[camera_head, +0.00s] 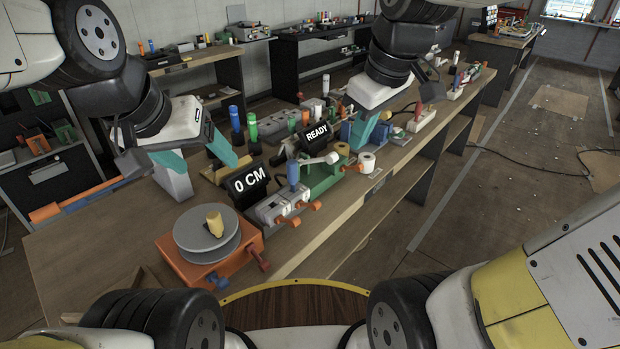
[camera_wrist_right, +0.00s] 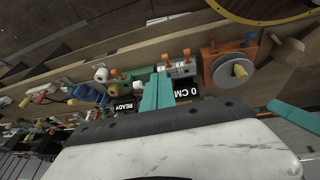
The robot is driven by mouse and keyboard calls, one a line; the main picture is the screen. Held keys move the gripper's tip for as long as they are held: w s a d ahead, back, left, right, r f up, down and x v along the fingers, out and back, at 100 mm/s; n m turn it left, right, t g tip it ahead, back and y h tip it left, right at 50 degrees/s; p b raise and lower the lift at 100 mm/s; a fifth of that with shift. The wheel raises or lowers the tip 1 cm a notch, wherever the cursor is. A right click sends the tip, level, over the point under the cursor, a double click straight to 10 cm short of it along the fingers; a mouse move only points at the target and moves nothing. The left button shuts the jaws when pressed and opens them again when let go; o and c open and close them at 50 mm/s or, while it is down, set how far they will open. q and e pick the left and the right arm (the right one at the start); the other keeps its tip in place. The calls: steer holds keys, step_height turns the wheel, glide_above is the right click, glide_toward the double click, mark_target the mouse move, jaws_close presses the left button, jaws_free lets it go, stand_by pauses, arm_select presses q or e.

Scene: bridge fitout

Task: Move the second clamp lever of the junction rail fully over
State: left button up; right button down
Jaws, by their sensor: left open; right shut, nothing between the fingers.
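The junction rail (camera_head: 270,209) looks to be the row of grey blocks on the bench's near edge. Its orange levers (camera_head: 295,221) stick out toward the front edge. It also shows in the right wrist view (camera_wrist_right: 179,71), with orange levers (camera_wrist_right: 187,52). I cannot tell which lever counts as the second, nor how far it is turned. My left gripper (camera_head: 212,178) is open and empty above the bench, left of the rail and behind the orange turntable. My right gripper (camera_head: 366,143) is shut and empty, right of and beyond the rail. Its teal fingers (camera_wrist_right: 157,90) touch each other.
An orange base with a grey disc (camera_head: 207,232) stands left of the rail. A "0 CM" display (camera_head: 248,185) and a "READY" display (camera_head: 317,134) stand behind it. A green fixture (camera_head: 322,178) and white roll (camera_head: 367,162) are to its right.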

steer(key=w+a+f+n+g+h, duration=0.25)
steer(key=w+a+n, duration=0.25)
steer(key=w+n, duration=0.45)
steer(key=n+g, duration=0.3)
steer(key=n, duration=0.6)
glide_above(308, 204)
steer(key=w, duration=0.1)
step_height(308, 204, down, 6)
steer(key=shift+h, duration=0.35)
steer(key=x, duration=1.3)
steer(key=shift+w+a+f, duration=0.2)
steer(key=shift+a+f, duration=0.15)
steer(key=shift+f, duration=0.05)
